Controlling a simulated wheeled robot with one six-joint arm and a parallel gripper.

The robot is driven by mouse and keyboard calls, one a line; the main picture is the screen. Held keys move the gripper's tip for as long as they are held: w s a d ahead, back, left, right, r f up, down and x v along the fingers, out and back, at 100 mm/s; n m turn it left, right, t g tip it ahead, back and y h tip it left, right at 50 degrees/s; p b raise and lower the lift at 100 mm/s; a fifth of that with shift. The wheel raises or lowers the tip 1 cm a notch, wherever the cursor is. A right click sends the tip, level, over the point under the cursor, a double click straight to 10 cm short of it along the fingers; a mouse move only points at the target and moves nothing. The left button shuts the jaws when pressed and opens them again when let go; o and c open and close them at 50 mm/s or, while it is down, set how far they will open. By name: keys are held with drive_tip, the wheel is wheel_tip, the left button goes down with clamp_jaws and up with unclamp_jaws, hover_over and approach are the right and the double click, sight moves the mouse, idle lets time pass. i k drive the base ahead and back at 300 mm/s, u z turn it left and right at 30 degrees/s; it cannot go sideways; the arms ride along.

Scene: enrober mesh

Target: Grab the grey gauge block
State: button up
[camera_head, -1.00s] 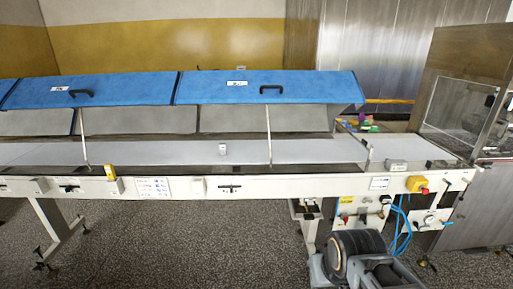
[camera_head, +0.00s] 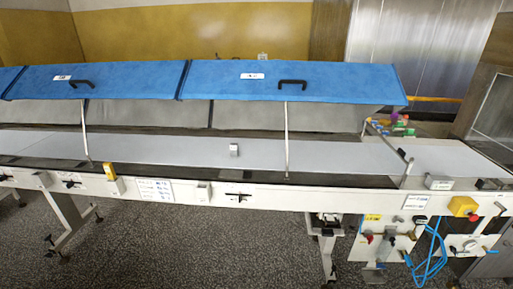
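A small grey block (camera_head: 234,149) stands on the pale conveyor belt (camera_head: 330,158), near the middle of the picture; it looks like the gauge block. It sits behind the front rail and left of a thin upright strut. Nothing touches it. My gripper is not in view, so I cannot see its state.
Blue hinged covers (camera_head: 290,82) are raised above the belt on thin struts (camera_head: 287,140). The white front rail (camera_head: 300,198) carries small fittings, a yellow piece (camera_head: 109,172) and a yellow switch box (camera_head: 463,206). Another grey box (camera_head: 438,183) sits on the rail at right. Blue hoses hang below.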

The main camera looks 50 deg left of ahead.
sight(233, 150)
drive_tip(key=u, duration=0.05)
drive_tip(key=i, duration=2.3)
drive_tip(key=u, duration=4)
drive_tip(key=i, duration=1.65)
